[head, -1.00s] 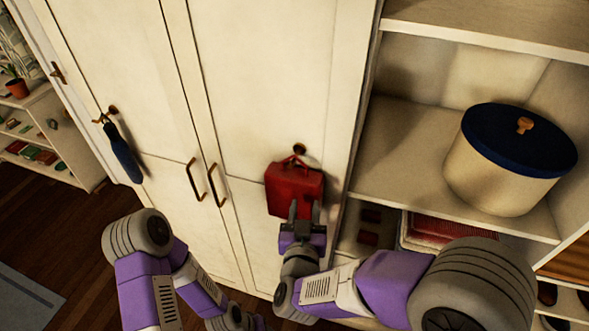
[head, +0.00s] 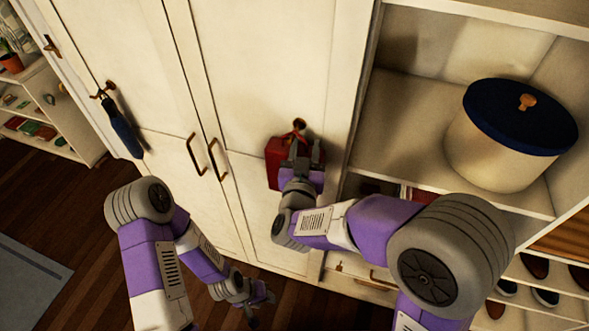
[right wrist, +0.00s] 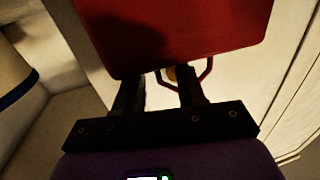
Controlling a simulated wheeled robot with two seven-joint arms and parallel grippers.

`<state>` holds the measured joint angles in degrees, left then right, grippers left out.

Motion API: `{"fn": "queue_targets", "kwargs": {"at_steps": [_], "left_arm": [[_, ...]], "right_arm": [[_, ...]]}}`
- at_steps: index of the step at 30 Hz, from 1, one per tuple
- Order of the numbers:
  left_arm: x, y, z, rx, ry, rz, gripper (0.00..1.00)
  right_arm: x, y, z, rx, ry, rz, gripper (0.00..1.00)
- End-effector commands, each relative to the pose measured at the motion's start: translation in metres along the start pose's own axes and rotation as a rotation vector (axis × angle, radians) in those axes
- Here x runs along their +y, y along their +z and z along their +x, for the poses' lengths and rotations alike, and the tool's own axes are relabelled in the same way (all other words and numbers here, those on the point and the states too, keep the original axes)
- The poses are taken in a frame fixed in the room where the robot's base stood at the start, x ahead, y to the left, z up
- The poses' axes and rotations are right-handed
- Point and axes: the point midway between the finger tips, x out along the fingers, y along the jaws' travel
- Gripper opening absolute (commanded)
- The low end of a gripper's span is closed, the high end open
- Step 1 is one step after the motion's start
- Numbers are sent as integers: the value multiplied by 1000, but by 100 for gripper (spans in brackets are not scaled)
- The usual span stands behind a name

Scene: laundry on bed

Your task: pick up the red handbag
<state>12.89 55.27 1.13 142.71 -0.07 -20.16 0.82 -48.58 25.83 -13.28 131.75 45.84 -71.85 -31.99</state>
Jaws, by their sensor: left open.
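The red handbag (head: 275,161) hangs by its handle from a round knob (head: 299,124) on the white wardrobe door. In the right wrist view its red body (right wrist: 185,30) fills the top, and the handle (right wrist: 207,75) shows below it. My right gripper (head: 303,150) is in front of the bag's upper part and hides much of it. In the right wrist view my right gripper (right wrist: 160,85) has its fingers apart, near the handle and knob; contact cannot be told. My left gripper (head: 264,303) is open and empty, low above the floor.
A dark blue item (head: 122,127) hangs from another wardrobe knob at the left. Door handles (head: 204,157) stick out left of the bag. A shelf unit on the right holds a round cream box with a blue lid (head: 522,117); shoes (head: 535,267) lie below. The floor (head: 110,220) is clear.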

Motion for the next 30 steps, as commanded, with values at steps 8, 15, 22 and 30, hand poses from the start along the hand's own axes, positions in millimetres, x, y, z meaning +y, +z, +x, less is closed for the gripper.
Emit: {"fn": "queue_targets", "kwargs": {"at_steps": [8, 15, 22, 30], "left_arm": [[0, 0, 0, 0, 0, 0, 43], [0, 0, 0, 0, 0, 0, 43], [0, 0, 0, 0, 0, 0, 43], [0, 0, 0, 0, 0, 0, 43]], "right_arm": [[0, 0, 0, 0, -1, 0, 4], [0, 0, 0, 1, 0, 0, 0], [0, -1, 0, 2, 0, 1, 0], [0, -1, 0, 3, 0, 2, 0]]}}
